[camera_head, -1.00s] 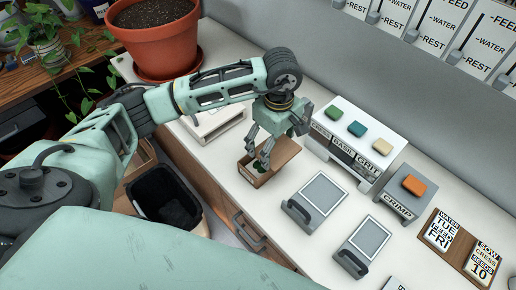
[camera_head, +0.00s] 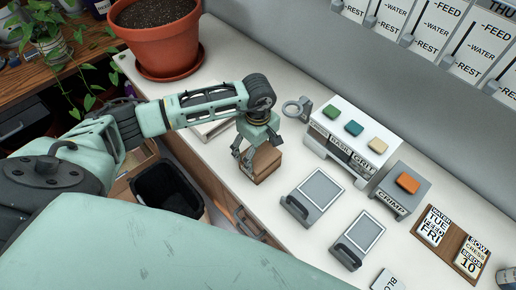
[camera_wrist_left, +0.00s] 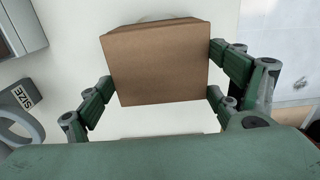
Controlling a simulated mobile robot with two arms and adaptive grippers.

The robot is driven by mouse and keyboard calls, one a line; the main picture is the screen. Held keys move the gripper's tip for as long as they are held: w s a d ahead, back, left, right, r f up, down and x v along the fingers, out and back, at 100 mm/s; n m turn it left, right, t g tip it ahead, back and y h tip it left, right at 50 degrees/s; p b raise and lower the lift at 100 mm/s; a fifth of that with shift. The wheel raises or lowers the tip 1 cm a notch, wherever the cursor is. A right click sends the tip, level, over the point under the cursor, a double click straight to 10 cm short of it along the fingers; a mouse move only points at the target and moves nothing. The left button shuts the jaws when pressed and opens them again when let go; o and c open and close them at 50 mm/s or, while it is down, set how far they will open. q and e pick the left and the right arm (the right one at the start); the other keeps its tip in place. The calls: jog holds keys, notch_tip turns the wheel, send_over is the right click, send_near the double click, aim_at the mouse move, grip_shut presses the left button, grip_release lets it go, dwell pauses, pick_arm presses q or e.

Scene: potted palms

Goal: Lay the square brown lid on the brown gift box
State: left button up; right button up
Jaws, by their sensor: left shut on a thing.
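The square brown lid (camera_wrist_left: 157,70) fills the middle of the left wrist view, between the fingers of my left gripper (camera_wrist_left: 161,75). The fingers press on its two opposite sides. In the head view my left gripper (camera_head: 257,152) points down over the counter, shut on the lid. The brown gift box (camera_head: 267,170) is under it, and its opening is covered from this angle. The lid looks level and in line with the box. I cannot tell whether it touches the rim or hangs just above. My right gripper is in neither view.
A grey box with coloured buttons (camera_head: 349,140) and a grey ring (camera_head: 294,107) stand behind and right. Two flat grey panels with handles (camera_head: 316,193) lie to the right. A terracotta pot (camera_head: 158,45) stands at the back left. A black bin (camera_head: 168,192) is below the counter edge.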

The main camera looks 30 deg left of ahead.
aim_at(258, 153)
pick_arm(q)
jog(key=shift+f+b, duration=0.4)
jog(key=o, duration=0.8)
jog(key=shift+r, duration=0.1)
jog(key=shift+o, duration=0.5)
jog(key=shift+r, duration=0.1)
jog(key=shift+r+p, duration=0.25)
jog(key=shift+p, duration=0.25)
notch_tip(258, 153, up, 12)
jog(key=b, duration=0.4)
jog(key=shift+s, duration=0.1)
